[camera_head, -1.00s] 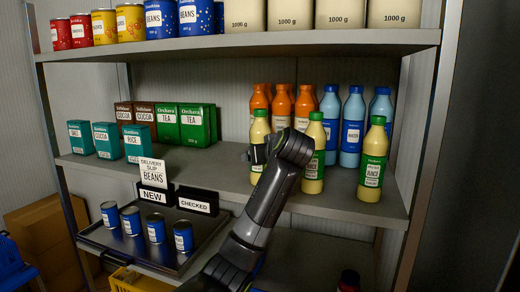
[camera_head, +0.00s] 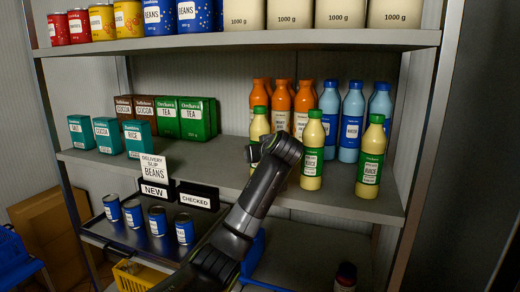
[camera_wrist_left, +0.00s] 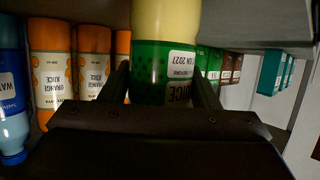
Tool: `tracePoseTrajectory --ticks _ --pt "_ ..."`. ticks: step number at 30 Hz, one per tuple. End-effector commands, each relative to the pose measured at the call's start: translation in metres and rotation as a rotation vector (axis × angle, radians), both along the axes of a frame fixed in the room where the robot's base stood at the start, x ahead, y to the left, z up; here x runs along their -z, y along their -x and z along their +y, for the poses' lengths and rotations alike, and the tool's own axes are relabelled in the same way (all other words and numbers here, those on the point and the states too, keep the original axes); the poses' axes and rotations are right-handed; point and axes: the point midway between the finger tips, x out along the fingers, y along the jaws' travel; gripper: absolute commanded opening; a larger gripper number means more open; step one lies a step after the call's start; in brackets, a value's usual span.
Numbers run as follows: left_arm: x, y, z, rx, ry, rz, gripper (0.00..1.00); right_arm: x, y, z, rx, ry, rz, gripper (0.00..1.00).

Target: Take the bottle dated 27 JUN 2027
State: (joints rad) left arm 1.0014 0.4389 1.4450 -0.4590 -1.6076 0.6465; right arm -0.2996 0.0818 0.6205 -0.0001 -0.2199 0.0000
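Three yellow juice bottles with green labels and green caps stand in a front row on the middle shelf: a left one (camera_head: 259,125), a middle one (camera_head: 312,152) and a right one (camera_head: 370,158). My left gripper (camera_head: 268,150) is at the left one and hides much of it. In the left wrist view, which is upside down, a juice bottle (camera_wrist_left: 164,70) stands between the two fingers (camera_wrist_left: 163,92). Its label date is partly turned away; I read "2027", with the day cut off. A narrow gap shows beside one finger, so the gripper looks open. My right gripper is out of view.
Orange juice bottles (camera_head: 303,108) and blue water bottles (camera_head: 351,122) stand close behind. Tea boxes (camera_head: 196,118) are to the left. Below is a tray (camera_head: 135,238) with blue cans. The shelf above (camera_head: 240,42) limits height.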

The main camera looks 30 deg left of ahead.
Motion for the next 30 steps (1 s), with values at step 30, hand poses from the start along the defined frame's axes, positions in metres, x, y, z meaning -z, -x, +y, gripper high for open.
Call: tracePoseTrajectory --ticks 30 --pt "-0.07 0.0 0.0 -0.001 -0.003 -0.008 0.15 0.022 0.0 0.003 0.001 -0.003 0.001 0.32"
